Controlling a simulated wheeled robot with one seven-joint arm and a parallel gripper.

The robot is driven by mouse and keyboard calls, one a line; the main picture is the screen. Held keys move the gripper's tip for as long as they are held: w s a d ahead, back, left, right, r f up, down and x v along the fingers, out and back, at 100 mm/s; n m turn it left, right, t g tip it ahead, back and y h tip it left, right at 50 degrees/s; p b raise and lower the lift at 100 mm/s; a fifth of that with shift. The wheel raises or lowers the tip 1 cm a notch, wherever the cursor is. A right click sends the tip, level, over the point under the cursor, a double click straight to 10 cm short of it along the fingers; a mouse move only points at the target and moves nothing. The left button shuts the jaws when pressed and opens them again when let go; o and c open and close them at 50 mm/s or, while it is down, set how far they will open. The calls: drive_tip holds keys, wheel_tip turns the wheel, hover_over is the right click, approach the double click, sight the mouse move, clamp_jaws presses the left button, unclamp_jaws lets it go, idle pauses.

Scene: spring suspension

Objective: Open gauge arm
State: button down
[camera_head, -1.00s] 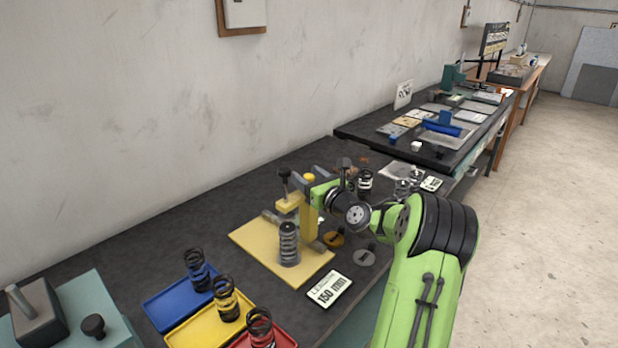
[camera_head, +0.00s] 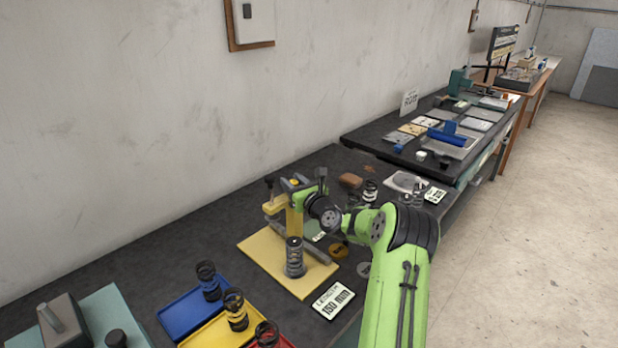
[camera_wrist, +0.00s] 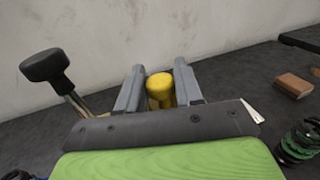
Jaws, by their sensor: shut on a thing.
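The gauge has a yellow base plate (camera_head: 262,260) with a coil spring (camera_head: 294,258) upright on it. Its yellow gauge arm (camera_head: 275,206) juts left at the top of the post, pointing off to the side of the spring. A black-knobbed screw (camera_head: 269,183) stands at the arm's outer end; this knob also shows at left in the wrist view (camera_wrist: 46,65). My gripper (camera_wrist: 159,76) is shut on the yellow knob (camera_wrist: 160,88) on the gauge arm. The knob sits between both fingers. In the head view my gripper partly hides the post top.
Blue (camera_head: 188,313), yellow and red trays with dark springs lie at front left. A 150 mm card (camera_head: 333,300) lies in front of the base plate. A brown block (camera_head: 351,180) and more springs stand to the right. A wall runs behind the bench.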

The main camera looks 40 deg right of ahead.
drive_tip(key=w, duration=0.2)
drive_tip(key=w+p, duration=0.1)
drive_tip(key=w, duration=0.1)
drive_tip(key=w+p, duration=0.1)
drive_tip(key=w, duration=0.1)
drive_tip(key=shift+a+r, duration=0.1)
drive_tip(key=shift+a, duration=0.3)
drive_tip(key=c, duration=0.8)
unclamp_jaws()
drive_tip(key=shift+s, duration=0.1)
drive_tip(key=shift+s, duration=0.1)
drive_tip(key=s, duration=0.5)
drive_tip(key=s+a+b, duration=0.1)
drive_tip(key=s, duration=0.4)
drive_tip(key=s+a, duration=0.1)
drive_tip(key=s, duration=0.4)
drive_tip(key=shift+s, duration=0.2)
